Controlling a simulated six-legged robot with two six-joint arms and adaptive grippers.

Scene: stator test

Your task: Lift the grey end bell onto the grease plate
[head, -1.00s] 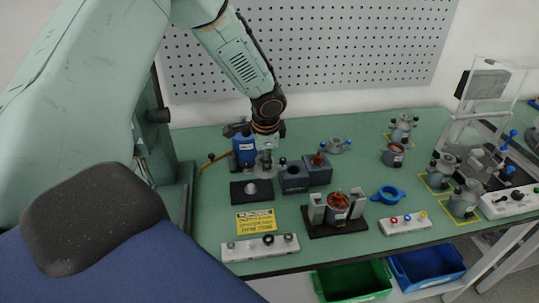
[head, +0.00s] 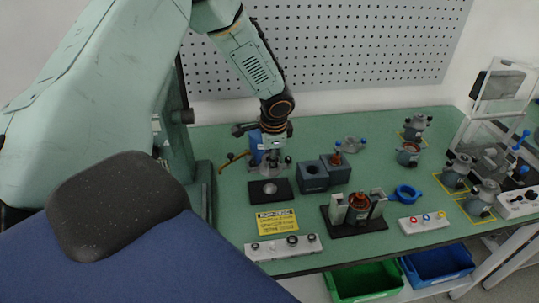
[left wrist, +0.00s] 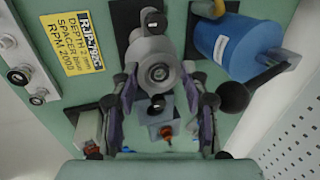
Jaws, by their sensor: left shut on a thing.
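My left gripper (head: 272,154) is shut on the grey end bell (left wrist: 158,66), a round grey part with a central bore and dark ball knobs at its sides. In the head view the end bell (head: 270,168) hangs below the jaws, just behind the black grease plate (head: 284,194), which has a pale round patch in its middle. The exact gap under the end bell cannot be told. The left wrist view shows part of the plate (left wrist: 125,18) beyond the end bell, which hides the rest. My right gripper is not in view.
A blue can (head: 256,148) stands close behind the gripper, beside the end bell. Dark blocks (head: 313,178) stand right of the plate. A yellow sign (head: 276,221) and a white strip (head: 283,247) lie in front.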

